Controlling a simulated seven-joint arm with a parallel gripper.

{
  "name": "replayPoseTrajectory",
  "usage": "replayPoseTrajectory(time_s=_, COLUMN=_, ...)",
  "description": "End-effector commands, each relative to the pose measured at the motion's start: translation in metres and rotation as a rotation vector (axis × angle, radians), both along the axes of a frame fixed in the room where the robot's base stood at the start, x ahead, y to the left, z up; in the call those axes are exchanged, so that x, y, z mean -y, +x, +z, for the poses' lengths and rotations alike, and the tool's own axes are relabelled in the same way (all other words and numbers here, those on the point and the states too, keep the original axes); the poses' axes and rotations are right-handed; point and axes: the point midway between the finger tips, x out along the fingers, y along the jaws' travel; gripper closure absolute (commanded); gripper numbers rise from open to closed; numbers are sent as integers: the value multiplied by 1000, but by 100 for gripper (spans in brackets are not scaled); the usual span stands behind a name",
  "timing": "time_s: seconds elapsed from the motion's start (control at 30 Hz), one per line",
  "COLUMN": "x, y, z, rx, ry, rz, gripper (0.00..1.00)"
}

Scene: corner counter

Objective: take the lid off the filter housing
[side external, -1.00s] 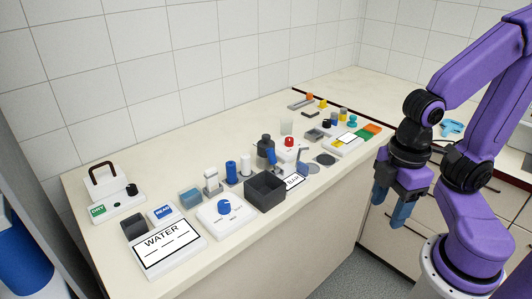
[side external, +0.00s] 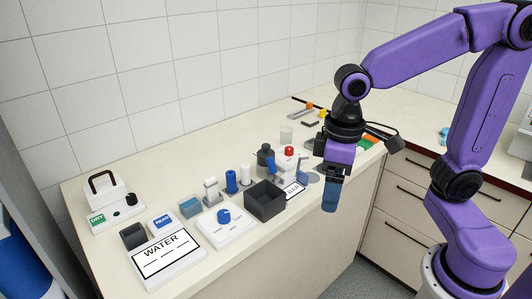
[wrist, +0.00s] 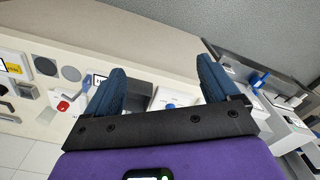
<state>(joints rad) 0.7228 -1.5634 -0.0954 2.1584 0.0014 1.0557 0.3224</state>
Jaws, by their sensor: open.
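My gripper (side external: 331,206) hangs in front of the counter's front edge, to the right of the canister and apart from everything. In the wrist view my gripper (wrist: 160,75) has its blue fingers spread wide, with nothing held between them.
An open dark box (side external: 265,202) stands near the front edge, and a white blue-knobbed panel (side external: 226,225) is left of it. A red-knobbed unit (side external: 289,152) stands behind. The WATER panel (side external: 166,260) is at front left. My arm hides part of the right-hand counter.

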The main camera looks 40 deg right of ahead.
Motion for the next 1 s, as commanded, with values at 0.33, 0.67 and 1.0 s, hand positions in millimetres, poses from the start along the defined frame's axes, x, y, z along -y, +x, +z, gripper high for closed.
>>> replayPoseTrajectory(time_s=0.33, x=-8, y=126, z=29, rx=-11, ry=-1, rz=-622, gripper=12)
replayPoseTrajectory(time_s=0.67, x=30, y=232, z=45, rx=-19, ry=-1, rz=-1207, gripper=12)
replayPoseTrajectory(time_s=1.0, x=94, y=300, z=51, rx=-25, ry=0, rz=-1717, gripper=12)
